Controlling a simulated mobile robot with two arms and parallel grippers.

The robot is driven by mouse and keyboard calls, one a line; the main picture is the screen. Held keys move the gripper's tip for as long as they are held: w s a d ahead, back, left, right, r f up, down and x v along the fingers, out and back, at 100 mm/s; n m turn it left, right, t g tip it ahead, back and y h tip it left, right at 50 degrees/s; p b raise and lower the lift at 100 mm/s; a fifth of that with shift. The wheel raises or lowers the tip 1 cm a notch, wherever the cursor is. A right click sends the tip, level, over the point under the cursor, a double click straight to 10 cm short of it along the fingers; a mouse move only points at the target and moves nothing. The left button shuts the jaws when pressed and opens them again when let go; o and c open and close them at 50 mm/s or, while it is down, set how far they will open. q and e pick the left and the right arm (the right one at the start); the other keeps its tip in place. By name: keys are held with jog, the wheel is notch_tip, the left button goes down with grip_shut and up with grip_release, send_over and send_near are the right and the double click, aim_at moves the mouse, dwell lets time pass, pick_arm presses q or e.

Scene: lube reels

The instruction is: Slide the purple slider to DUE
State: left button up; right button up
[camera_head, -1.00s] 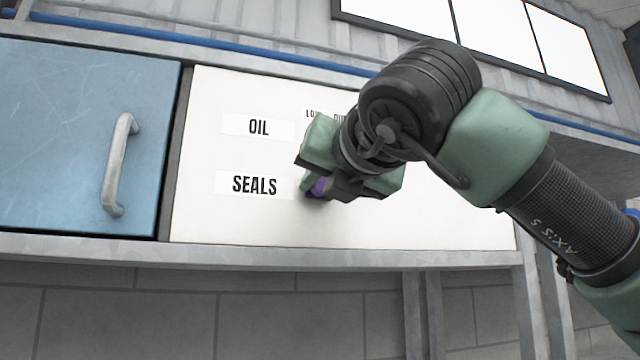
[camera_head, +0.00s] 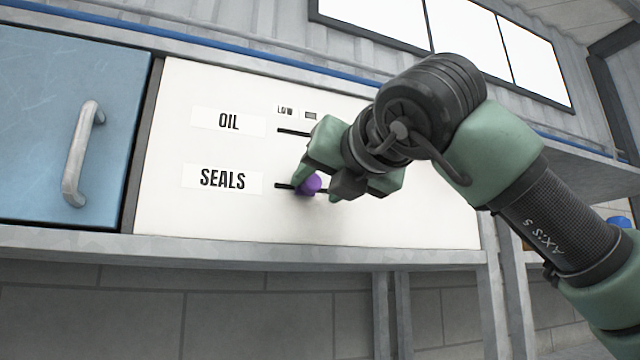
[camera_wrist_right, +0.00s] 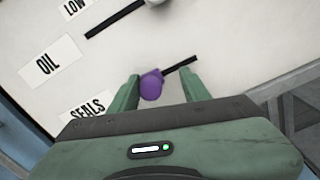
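The purple slider (camera_head: 311,184) is a round knob on the dark slot beside the SEALS label (camera_head: 222,179). A short piece of slot shows to its left. In the right wrist view the slider (camera_wrist_right: 151,86) is between my right gripper's (camera_wrist_right: 160,88) fingers, close to the left finger, with a gap to the right finger. Slot continues to its right. My right gripper (camera_head: 320,188) is open around it in the head view. The LOW label (camera_head: 285,110) is above the slots; the label beside it (camera_head: 311,115) is not readable. My left gripper is not in view.
The OIL label (camera_head: 228,121) has its own slot (camera_head: 292,131) above, with a pale knob (camera_wrist_right: 154,2) at the wrist view's top edge. A blue cabinet door (camera_head: 40,130) with a metal handle (camera_head: 80,155) is left of the white panel (camera_head: 170,215). A metal ledge (camera_head: 250,253) runs below.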

jog(key=b+v, duration=0.3)
jog(key=v, duration=0.4)
jog(key=shift+s, duration=0.35)
jog(key=shift+a+r, duration=0.1)
